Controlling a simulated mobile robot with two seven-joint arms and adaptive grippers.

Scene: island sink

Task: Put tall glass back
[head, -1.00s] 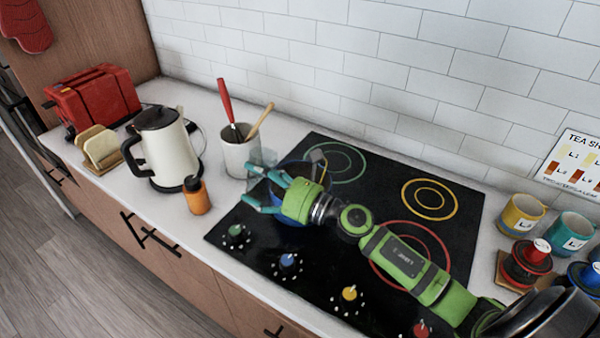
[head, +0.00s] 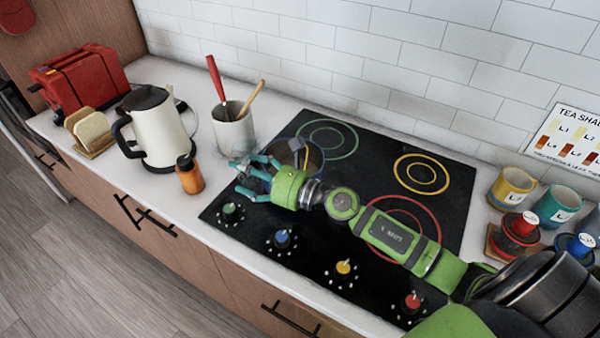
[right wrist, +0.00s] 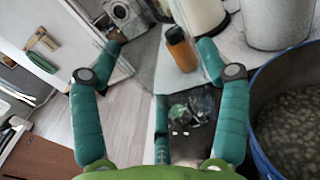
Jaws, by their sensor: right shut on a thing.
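The tall glass (right wrist: 150,62) is clear and hard to make out. It sits between the teal fingers of my right gripper (right wrist: 160,68) in the right wrist view, and its outline is faint. In the head view my right gripper (head: 244,178) is at the left side of the black cooktop, and the glass (head: 243,163) shows only faintly at its fingertips. The gripper is shut on the glass. Its exact tilt and base are hard to tell. My left gripper is not in view.
A blue-rimmed pot (right wrist: 262,135) on the cooktop (head: 375,145) is close beside the gripper. An orange bottle (head: 189,176), a white kettle (head: 160,130) and a utensil crock (head: 233,132) stand to the left. Cups (head: 512,190) stand at the right. Bare counter lies before the crock.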

